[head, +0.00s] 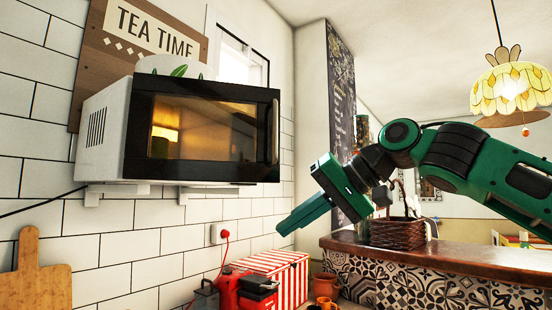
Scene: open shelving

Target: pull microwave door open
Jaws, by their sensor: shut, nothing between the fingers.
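The microwave (95,130) has a white body and sits on a wall shelf at left centre. Its dark door (225,168) looks shut, with a glass window that reflects warm light. A vertical handle (275,132) runs along the door's right edge. My gripper (280,232) is green, to the right of the microwave and lower than its door, pointing down and left. Its fingers are shut with nothing between them. It is apart from the handle.
Below are a red-and-white striped box (272,268) and a red appliance (240,290). A wicker basket (397,232) stands on the wooden counter (480,256) behind my arm. A wooden board (42,275) is at lower left. The space before the door looks clear.

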